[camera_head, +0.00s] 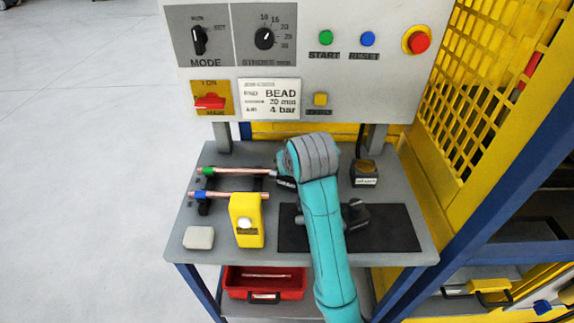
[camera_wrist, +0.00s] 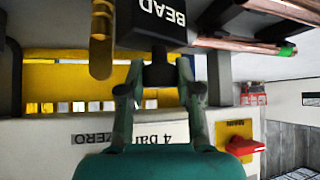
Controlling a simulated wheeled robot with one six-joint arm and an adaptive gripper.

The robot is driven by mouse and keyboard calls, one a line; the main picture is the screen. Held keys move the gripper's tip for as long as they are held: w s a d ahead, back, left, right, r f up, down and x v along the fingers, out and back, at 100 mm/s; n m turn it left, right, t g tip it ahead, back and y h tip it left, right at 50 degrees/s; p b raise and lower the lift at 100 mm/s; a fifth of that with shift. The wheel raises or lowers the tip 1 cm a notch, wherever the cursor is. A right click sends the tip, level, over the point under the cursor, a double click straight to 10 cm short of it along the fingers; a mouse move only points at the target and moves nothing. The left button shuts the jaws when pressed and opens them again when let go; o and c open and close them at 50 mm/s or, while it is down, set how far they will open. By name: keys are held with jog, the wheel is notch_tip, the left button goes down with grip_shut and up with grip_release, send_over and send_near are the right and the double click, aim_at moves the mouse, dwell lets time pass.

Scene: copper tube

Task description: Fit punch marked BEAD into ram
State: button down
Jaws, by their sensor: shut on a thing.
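The punch marked BEAD (camera_wrist: 165,22) is a dark block with white lettering and a narrower dark neck in the wrist view. My gripper (camera_wrist: 158,82) is shut on it, with a finger on each side of the neck. In the head view my teal arm reaches over the bench, and its rounded wrist hides most of the gripper; only a dark part (camera_head: 286,182) shows at its left. I cannot make out the punch or the ram clearly there. The wrist view is upside down, and the ram cannot be told in it for certain.
Copper tubes with green (camera_head: 208,171) and blue (camera_head: 200,194) bands lie on a rack at left. A yellow block (camera_head: 246,222), a dark labelled block (camera_head: 365,180) and a black mat (camera_head: 395,232) are on the bench. The control panel (camera_head: 345,90) stands behind; yellow mesh (camera_head: 505,80) is at right.

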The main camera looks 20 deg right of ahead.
jog(key=shift+f, duration=0.45)
jog(key=c, duration=0.8)
grip_release()
jog(key=shift+f, duration=0.15)
